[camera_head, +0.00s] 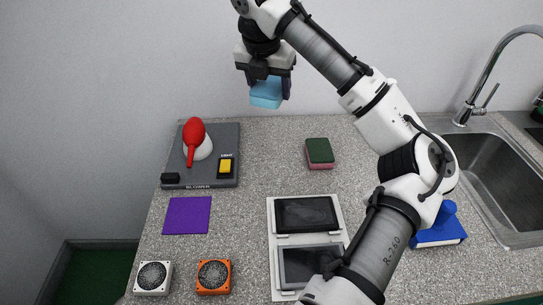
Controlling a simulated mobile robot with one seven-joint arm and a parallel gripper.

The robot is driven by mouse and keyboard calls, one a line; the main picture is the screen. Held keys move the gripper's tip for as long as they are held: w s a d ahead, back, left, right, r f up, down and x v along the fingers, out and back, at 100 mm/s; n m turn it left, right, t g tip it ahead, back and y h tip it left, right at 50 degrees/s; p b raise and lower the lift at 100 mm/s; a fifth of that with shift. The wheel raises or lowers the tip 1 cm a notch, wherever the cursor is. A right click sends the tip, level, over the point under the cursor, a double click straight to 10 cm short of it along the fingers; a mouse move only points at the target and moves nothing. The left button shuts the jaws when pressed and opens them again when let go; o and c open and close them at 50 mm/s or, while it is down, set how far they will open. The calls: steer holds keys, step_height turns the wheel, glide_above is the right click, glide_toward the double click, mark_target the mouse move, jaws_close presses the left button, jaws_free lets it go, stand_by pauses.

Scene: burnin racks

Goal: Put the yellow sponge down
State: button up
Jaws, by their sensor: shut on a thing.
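My gripper (268,88) is at the top middle, pointing down, held up in front of the back wall. It is shut on a light blue block (266,97), which shows between its dark fingers. No yellow sponge shows in this view. A sponge with a dark green top and a pink-red underside (319,152) lies on the grey speckled counter (265,165), below and right of my gripper.
A grey blower station (225,140) with a red-nosed bulb (193,138) and yellow switch (225,166) stands left. In front lie a purple mat (187,215), two fans (213,276), and a white tray (275,262) with dark panels. A blue item (440,230) and sink (485,170) are right.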

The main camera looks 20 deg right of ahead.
mark_target(272, 159)
step_height(272, 159, down, 19)
steer(key=shift+d+f+p, duration=0.15)
steer(key=shift+f+p, duration=0.05)
steer(key=shift+p, duration=0.9)
steer(key=shift+f, duration=0.15)
steer(key=o, duration=0.9)
steer(key=b+v, duration=0.2)
steer(key=v, duration=1)
steer(key=shift+r, duration=0.2)
steer(key=shift+s+f, duration=0.1)
